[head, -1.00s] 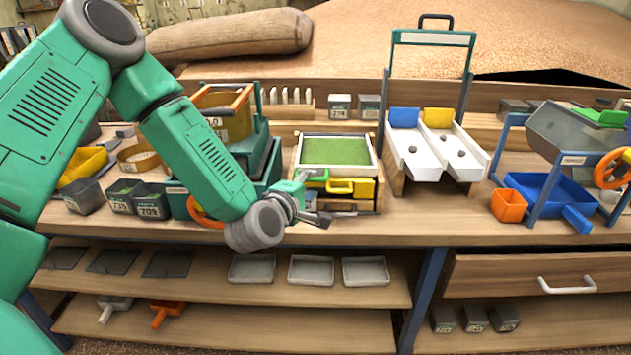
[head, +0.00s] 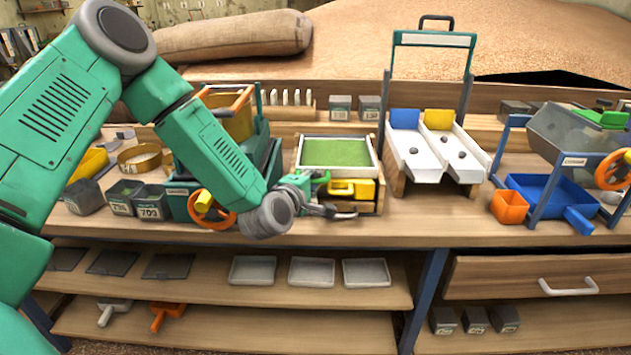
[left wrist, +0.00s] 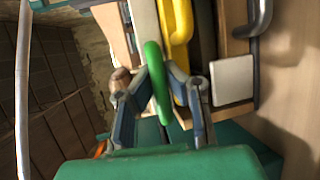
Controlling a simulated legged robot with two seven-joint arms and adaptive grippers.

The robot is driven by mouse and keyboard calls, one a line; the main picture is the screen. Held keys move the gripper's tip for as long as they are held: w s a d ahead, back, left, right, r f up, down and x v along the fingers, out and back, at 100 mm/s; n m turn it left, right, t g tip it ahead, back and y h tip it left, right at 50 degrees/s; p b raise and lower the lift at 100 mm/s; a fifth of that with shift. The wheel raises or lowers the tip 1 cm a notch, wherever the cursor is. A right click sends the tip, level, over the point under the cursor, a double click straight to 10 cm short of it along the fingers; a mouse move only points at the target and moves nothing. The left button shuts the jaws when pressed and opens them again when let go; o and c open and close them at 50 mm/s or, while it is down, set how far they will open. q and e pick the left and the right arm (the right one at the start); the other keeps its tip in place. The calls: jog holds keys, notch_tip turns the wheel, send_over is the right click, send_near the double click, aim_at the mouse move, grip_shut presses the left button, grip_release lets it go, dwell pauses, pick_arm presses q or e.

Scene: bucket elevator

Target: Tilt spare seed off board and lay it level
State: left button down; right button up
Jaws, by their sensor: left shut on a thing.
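The seed board (head: 337,152) is a green surface in a pale frame on a wooden box, mid-bench in the head view. A green loop handle (left wrist: 154,75) shows upright between the fingers in the left wrist view. My left gripper (left wrist: 159,92) is shut on this handle, its fingers on both sides. In the head view my left gripper (head: 318,194) is at the front left corner of the box. The board looks about level there. Individual seeds are too small to make out. My right gripper is out of view.
A yellow handled part (head: 350,188) sits just under the board, close to my gripper. A machine with an orange wheel (head: 212,212) stands left. White chutes (head: 425,160) stand right.

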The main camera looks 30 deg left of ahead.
pick_arm(q)
jog(key=shift+r+p, duration=0.3)
jog(key=shift+p, duration=0.2)
jog(key=shift+d+r+g+p, duration=0.15)
jog(key=shift+r+g+p, duration=0.15)
jog(key=shift+r+p, duration=0.1)
jog(key=w+a+r+g+p, duration=0.1)
jog(key=w+r+p, duration=0.1)
jog(key=r+p, duration=0.4)
jog(key=w+a+r+n+g+h+p, duration=0.1)
jog(key=w+a+r+g+p, duration=0.1)
jog(key=r+p, duration=0.5)
jog(key=shift+w+h, duration=0.3)
jog(key=shift+w, duration=0.3)
jog(key=shift+r, duration=0.1)
jog(key=c, duration=1.7)
grip_release()
jog(key=shift+c, duration=0.2)
jog(key=shift+o, duration=0.9)
jog(key=shift+s, duration=0.15)
